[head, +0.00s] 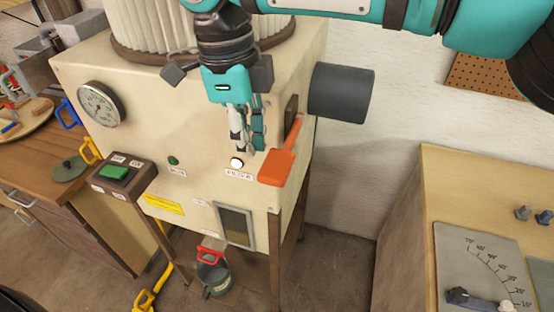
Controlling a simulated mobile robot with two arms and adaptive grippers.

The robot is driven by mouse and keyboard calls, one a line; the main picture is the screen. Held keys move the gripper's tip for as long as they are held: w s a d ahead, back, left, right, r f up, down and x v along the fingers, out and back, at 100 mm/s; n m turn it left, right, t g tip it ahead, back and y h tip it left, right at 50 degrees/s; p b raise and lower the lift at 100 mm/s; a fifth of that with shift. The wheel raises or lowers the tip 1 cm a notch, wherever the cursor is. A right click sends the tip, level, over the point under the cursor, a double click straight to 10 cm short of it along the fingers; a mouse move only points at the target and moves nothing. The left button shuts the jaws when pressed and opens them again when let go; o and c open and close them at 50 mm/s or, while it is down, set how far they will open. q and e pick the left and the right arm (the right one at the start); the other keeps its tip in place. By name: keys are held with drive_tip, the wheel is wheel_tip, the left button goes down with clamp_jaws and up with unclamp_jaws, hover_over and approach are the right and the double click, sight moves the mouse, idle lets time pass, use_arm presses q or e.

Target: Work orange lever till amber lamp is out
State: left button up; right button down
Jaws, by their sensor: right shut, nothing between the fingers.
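The orange lever (280,163) is on the right edge of the cream machine's front. Its arm slopes down to a broad paddle at the lower left. A lamp (237,163) with a small label glows bright, nearly white with a warm rim, just left of the paddle; I take it for the amber lamp. My right gripper (246,150) hangs from above in front of the machine, fingers pointing down, shut and empty. Its tips are just above the lamp and left of the lever, with no clear contact on the lever. My left gripper is not in view.
The cream machine (195,120) carries a gauge (101,104), a dark green lamp (173,160) and a grey cylinder (341,93) projecting right. A green button box (118,172) stands front left. A wooden cabinet (470,180) stands right, with bare floor between.

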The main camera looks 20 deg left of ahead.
wheel_tip(320, 180, up, 8)
drive_tip(key=shift+a+f, duration=0.15)
drive_tip(key=shift+a, duration=0.3)
idle(0.6)
